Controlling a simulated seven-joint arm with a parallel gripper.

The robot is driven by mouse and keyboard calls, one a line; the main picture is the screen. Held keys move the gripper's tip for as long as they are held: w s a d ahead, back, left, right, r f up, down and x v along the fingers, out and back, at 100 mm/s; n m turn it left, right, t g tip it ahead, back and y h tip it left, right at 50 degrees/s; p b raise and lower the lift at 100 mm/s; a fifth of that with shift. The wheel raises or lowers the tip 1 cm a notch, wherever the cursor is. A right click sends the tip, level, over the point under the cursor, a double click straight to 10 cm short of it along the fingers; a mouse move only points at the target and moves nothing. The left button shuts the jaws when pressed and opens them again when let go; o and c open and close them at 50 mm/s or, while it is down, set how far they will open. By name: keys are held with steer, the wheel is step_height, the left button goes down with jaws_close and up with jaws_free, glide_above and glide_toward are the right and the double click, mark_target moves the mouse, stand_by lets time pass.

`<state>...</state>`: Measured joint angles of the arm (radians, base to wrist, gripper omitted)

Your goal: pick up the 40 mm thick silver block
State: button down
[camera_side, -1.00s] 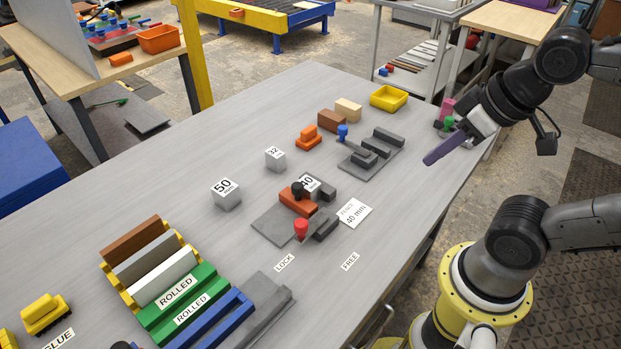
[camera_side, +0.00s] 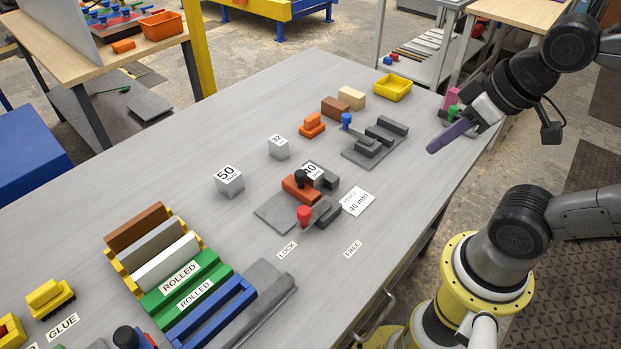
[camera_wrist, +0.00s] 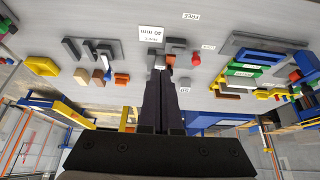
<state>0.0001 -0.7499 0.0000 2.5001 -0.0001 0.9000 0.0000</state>
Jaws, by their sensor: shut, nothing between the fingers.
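The silver block marked 40 (camera_side: 312,170) sits in a grey fixture (camera_side: 272,212) in the middle of the table. An orange-brown piece with a black knob (camera_side: 301,176) stands against its near side and partly hides it. A red knob (camera_side: 304,214) is on the fixture's front, near the LOCK label (camera_side: 287,250).
Silver blocks marked 50 (camera_side: 229,182) and 32 (camera_side: 279,147) stand left of the fixture. A 40 mm card (camera_side: 357,201) lies to its right, by the FREE label (camera_side: 353,248). A grey stepped fixture with a blue knob (camera_side: 346,120) is behind. The front right table is clear.

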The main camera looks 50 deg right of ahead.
steer(key=shift+c, duration=0.2)
jaws_free()
stand_by(0.4)
